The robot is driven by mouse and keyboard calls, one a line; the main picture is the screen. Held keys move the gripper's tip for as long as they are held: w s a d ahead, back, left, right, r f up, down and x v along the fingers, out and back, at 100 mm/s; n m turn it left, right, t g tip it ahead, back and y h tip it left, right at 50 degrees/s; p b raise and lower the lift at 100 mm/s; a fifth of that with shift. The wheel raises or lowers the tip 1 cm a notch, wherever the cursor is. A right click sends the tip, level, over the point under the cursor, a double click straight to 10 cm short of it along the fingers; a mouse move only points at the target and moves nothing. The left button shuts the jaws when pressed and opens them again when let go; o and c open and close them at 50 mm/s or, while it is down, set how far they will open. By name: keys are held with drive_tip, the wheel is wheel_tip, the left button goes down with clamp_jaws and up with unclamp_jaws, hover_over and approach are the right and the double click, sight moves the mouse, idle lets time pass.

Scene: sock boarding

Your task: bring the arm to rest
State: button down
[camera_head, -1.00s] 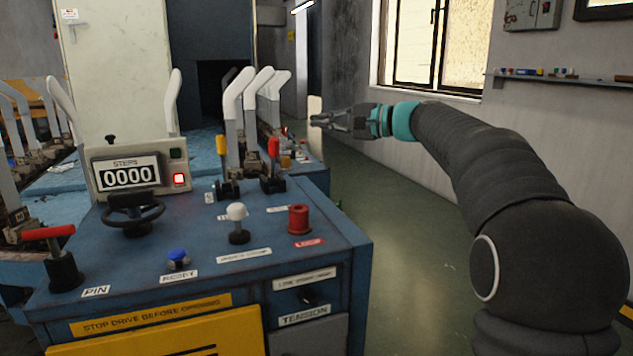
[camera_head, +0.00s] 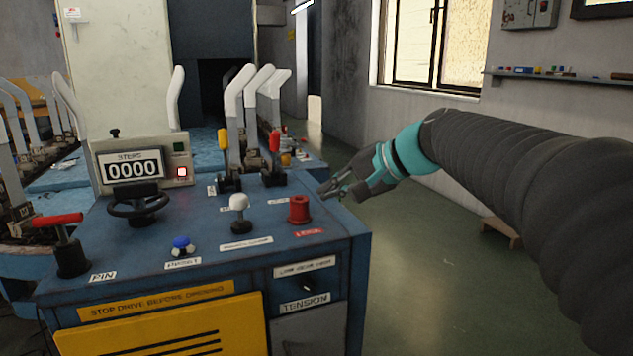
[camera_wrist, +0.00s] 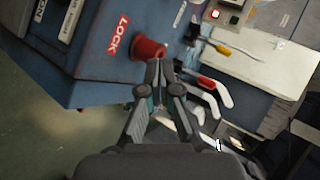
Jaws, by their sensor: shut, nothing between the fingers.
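My gripper (camera_head: 338,189) hangs in the air at the right end of the blue control console (camera_head: 352,262) in the head view. Its fingers point left and slightly down, close to the red LOCK knob (camera_head: 299,210). Whether they touch the knob cannot be told. In the wrist view my gripper (camera_wrist: 158,66) is shut and empty, with its fingertips near the red knob (camera_wrist: 148,50). My arm reaches in from the right.
The console carries a white-topped lever (camera_head: 238,208), a blue button (camera_head: 181,243), a black handwheel (camera_head: 138,204), a red-handled pin (camera_head: 62,222) and yellow and red levers. White sock forms (camera_head: 238,90) stand behind. Open floor (camera_head: 420,270) lies right of the console.

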drive_tip(key=s+d+f+n+h, duration=0.1)
drive_tip(key=s+d+f+h, duration=0.2)
drive_tip(key=s+f, duration=0.4)
drive_tip(key=s+d+f+n+h+b, duration=0.1)
drive_tip(key=s+d+f+n+h, duration=0.1)
drive_tip(key=s+d+f, duration=0.3)
drive_tip(key=s+d+f+n+h, duration=0.1)
drive_tip(key=s+d+f+h, duration=0.3)
drive_tip(key=s+f, duration=0.6)
drive_tip(key=s+d, duration=0.1)
drive_tip(key=s, duration=0.3)
drive_tip(key=shift+f+n+g+h+b, duration=0.3)
drive_tip(key=shift+f+g+h, duration=0.1)
